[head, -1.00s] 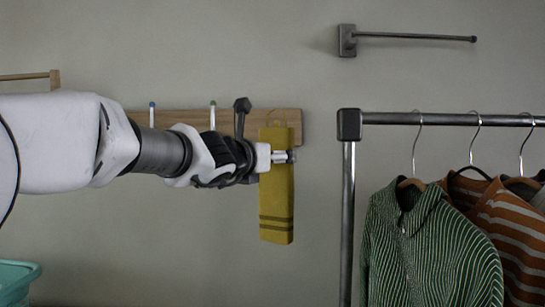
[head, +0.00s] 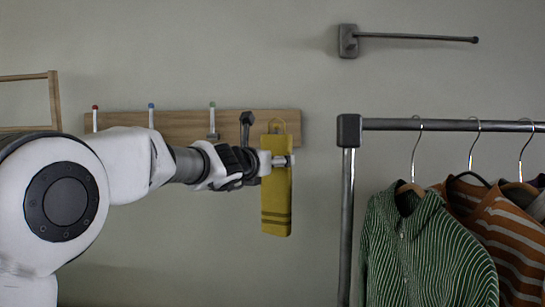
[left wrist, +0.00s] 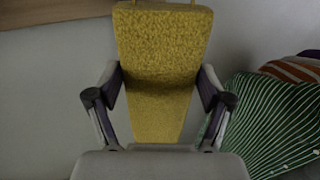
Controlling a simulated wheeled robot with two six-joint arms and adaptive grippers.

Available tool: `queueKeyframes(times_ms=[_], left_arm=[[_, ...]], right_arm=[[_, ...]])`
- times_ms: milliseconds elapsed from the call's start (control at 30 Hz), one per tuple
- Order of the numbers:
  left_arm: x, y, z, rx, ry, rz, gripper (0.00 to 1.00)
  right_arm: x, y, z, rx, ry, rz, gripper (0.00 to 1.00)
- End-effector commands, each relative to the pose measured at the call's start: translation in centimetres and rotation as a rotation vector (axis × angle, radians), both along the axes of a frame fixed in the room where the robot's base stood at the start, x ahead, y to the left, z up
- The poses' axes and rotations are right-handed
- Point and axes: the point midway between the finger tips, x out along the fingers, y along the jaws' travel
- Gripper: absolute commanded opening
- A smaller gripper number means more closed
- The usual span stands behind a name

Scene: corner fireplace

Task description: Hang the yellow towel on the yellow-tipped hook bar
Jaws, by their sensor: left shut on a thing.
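The yellow towel (head: 276,205), with two dark stripes near its lower end and a hanging loop (head: 277,124) on top, hangs upright in front of the right end of a wooden hook rail (head: 180,127). My left gripper (head: 282,161) is shut on its upper part; the towel also fills the middle of the left wrist view (left wrist: 163,55) between the two fingers. Pegs with red (head: 95,108), blue (head: 151,106) and green (head: 212,105) tips show on the rail. I cannot make out a yellow-tipped hook; the towel and gripper cover that end. My right gripper is not in view.
A metal garment rack (head: 348,220) with shirts (head: 425,250) stands to the right of the towel. A dark wall-mounted bar (head: 415,37) is above it. A wooden frame (head: 54,100) is at the left. Bare wall lies below the rail.

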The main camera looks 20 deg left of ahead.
Motion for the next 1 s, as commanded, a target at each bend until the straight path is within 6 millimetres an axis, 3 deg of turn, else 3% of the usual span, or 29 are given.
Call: queueKeyframes(times_ms=[767,1000], left_arm=[[6.0,1.7,-1.5,-0.001,0.000,0.000,0.31],[6.4,1.8,-2.4,-0.001,-0.001,0.000,0.31]], right_arm=[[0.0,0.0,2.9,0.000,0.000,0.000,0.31],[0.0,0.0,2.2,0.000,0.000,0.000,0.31]])
